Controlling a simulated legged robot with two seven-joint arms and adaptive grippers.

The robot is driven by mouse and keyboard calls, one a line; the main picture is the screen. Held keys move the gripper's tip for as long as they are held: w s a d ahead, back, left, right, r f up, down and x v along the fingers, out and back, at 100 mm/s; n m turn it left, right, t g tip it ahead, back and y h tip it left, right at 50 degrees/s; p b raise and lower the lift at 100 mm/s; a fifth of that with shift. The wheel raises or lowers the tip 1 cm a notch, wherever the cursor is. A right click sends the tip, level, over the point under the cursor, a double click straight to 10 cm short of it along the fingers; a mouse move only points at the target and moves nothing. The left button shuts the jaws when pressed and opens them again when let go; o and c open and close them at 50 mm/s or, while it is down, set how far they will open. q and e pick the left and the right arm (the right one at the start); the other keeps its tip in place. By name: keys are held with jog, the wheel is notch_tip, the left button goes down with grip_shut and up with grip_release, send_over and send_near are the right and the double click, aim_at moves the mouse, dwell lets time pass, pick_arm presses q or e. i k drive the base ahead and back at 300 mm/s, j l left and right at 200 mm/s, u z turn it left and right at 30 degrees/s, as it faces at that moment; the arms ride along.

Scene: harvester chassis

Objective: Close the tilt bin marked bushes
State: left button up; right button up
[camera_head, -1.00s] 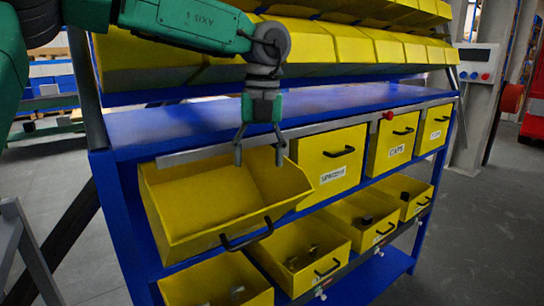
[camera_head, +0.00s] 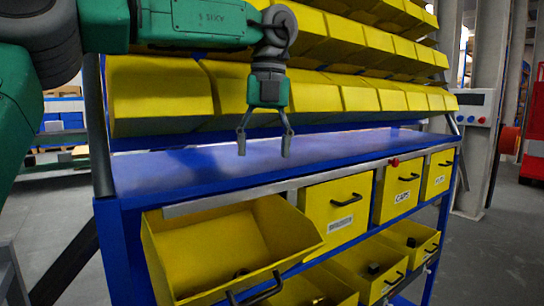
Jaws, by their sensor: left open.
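A yellow tilt bin (camera_head: 190,255) stands tipped open at the left end of the row under the blue worktop. Its inside faces up and its black handle (camera_head: 262,290) is at the lower front edge. Its front face is out of sight, so I cannot read its label. The other tilt bins in that row, such as the one next to it (camera_head: 322,215) and one marked CAPS (camera_head: 395,200), are shut. My left gripper (camera_head: 264,150) is open and empty, fingers pointing down. It shows against the worktop, above and behind the open bin, apart from it. My right gripper is not in view.
The blue worktop (camera_head: 330,150) is bare. Rows of yellow bins (camera_head: 160,95) rise behind it, close to my left forearm. Open yellow bins (camera_head: 370,265) sit in the lower row. The floor at right is clear.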

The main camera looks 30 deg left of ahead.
aim_at(202, 253)
jog(key=k+l, duration=0.8)
jog(key=k, duration=0.05)
